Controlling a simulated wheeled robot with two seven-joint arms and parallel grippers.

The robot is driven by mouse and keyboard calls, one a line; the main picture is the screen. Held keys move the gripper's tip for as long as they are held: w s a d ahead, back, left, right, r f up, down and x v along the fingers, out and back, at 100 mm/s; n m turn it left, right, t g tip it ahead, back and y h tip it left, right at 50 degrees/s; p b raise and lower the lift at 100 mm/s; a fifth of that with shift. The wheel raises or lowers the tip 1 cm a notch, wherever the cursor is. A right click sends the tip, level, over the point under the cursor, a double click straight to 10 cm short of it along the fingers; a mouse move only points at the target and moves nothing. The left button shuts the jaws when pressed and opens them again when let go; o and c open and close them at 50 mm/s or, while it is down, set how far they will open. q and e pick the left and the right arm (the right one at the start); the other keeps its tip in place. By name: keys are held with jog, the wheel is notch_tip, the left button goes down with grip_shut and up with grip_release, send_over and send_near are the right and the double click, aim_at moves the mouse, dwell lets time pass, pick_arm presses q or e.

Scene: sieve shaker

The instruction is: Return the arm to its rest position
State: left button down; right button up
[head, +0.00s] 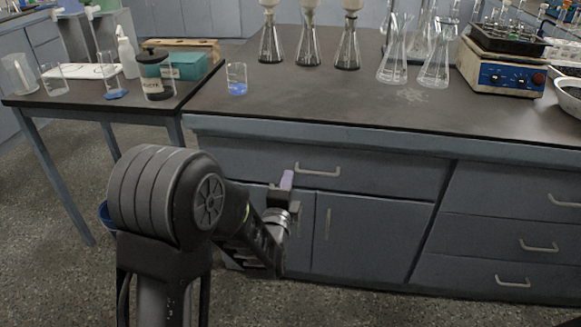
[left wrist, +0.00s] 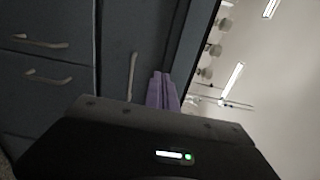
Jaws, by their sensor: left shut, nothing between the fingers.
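My left gripper (head: 286,180) is in front of the bench's cabinet, below the level of the bench top. Its purple fingers are shut together with nothing between them. The purple fingers also show in the left wrist view (left wrist: 162,90), against the cabinet doors. My left arm comes up from the lower left and bends at a large round joint. My right gripper is in neither view.
The dark bench top (head: 330,100) carries conical flasks (head: 393,62), a small beaker with blue liquid (head: 237,80) and a hotplate-like device (head: 500,72). A side table (head: 60,98) at left holds a dark-lidded jar (head: 156,75) and a teal box (head: 186,66). Drawer handles (head: 317,170) stick out near the gripper.

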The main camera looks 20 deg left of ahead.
pick_arm(q)
jog(key=shift+s+d, duration=0.15)
jog(key=shift+s, duration=0.5)
jog(key=s+d+f+n+g+h, duration=0.25)
jog(key=d+f+n+g, duration=0.2)
jog(key=f, duration=0.45)
jog(key=s+d+f+n+g+h, duration=0.2)
jog(key=s+d+f+n+g, duration=0.15)
jog(key=d+f+n, duration=0.45)
jog(key=s+d+f+n+g+h, duration=0.2)
jog(key=s+d+f+g, duration=0.2)
jog(key=s+f, duration=0.7)
jog(key=s+d+f+n+g+h, duration=0.2)
jog(key=s+d+f+g, duration=0.3)
jog(key=s+f, duration=0.65)
notch_tip(320, 180, up, 27)
jog(key=s+p, duration=0.3)
jog(key=p, duration=2.1)
jog(key=shift+a+f, duration=0.2)
jog(key=shift+a, duration=0.05)
